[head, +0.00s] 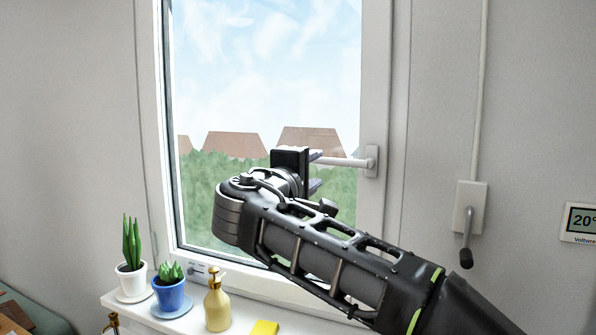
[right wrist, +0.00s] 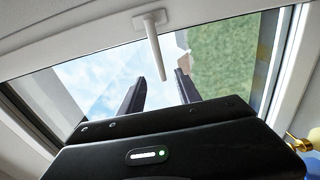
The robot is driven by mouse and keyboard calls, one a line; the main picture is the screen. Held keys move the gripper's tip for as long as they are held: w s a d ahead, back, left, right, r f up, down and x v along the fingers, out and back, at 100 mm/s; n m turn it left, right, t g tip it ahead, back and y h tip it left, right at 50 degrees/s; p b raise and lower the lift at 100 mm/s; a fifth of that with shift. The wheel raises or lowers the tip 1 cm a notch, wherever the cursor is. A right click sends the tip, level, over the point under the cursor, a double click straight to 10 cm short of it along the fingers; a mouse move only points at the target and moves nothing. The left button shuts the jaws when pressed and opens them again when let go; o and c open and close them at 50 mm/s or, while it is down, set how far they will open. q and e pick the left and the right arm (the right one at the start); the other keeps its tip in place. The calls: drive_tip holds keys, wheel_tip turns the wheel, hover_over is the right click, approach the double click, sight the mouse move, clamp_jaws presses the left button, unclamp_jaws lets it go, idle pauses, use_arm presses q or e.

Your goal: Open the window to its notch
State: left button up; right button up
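The window (head: 265,75) has a white frame with sky, hedge and roofs behind the glass. Its white handle (head: 345,162) is on the right side of the frame and lies level, its lever pointing left. My right gripper (head: 318,170) is in front of the glass at the lever's free end, with its fingers pointing right. In the right wrist view the handle (right wrist: 154,48) runs down toward the space between the two dark fingers (right wrist: 161,78), which are apart. I cannot tell whether either finger touches it. My left gripper is out of view.
The sill (head: 140,312) below holds a white plant pot (head: 131,280), a blue plant pot (head: 170,295), a yellow soap bottle (head: 217,303) and a yellow sponge (head: 264,328). A crank box (head: 470,207) and a thermostat (head: 582,221) are on the right wall.

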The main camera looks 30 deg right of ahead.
sight(331, 163)
drive_tip(key=shift+s, duration=0.5)
drive_tip(key=shift+g, duration=0.3)
drive_tip(key=p+x, duration=0.3)
drive_tip(key=x, duration=0.4)
drive_tip(key=shift+w+d+r, duration=0.15)
drive_tip(key=shift+w+d, duration=0.05)
drive_tip(key=shift+d, duration=0.1)
drive_tip(key=shift+p+x, duration=0.45)
drive_tip(key=shift+x, duration=0.85)
drive_tip(key=shift+c, duration=0.2)
clamp_jaws()
